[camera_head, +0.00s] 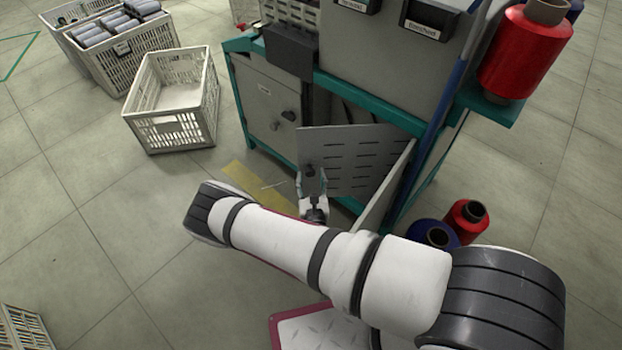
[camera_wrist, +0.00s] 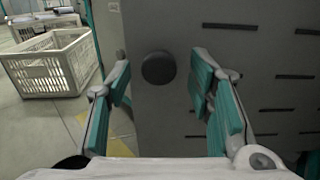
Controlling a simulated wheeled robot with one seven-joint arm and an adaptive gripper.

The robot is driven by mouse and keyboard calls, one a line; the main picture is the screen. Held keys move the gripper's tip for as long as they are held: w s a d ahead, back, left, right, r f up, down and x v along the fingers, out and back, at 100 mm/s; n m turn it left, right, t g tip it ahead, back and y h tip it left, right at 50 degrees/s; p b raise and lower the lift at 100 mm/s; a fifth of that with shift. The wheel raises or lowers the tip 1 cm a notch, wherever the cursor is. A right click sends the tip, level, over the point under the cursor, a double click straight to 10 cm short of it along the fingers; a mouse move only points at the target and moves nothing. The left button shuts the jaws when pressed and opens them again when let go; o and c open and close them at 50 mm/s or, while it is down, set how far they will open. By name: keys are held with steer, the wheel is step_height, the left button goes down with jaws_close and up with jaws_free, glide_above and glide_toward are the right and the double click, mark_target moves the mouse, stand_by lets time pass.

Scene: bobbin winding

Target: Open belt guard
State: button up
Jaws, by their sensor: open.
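The belt guard (camera_head: 365,150) is a grey panel with dark slots on the lower front of the machine. In the head view it stands out at an angle, with a dark opening above and behind its top edge. A round dark knob (camera_wrist: 158,68) sits near its left edge. My gripper (camera_head: 312,183) is at that knob. Part of the panel's lower edge is hidden by my arm.
A plain pale panel (camera_head: 387,187) slants down at the guard's right. A closed grey cabinet door (camera_head: 262,105) is left of the opening. An empty white crate (camera_head: 172,130) stands on the floor at left.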

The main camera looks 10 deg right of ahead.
glide_toward(310, 145)
steer(key=w, duration=0.4)
steer(key=shift+w+d+r, duration=0.1)
steer(key=shift+w+d, duration=0.25)
steer(key=shift+d, duration=0.05)
steer(key=shift+c, duration=0.3)
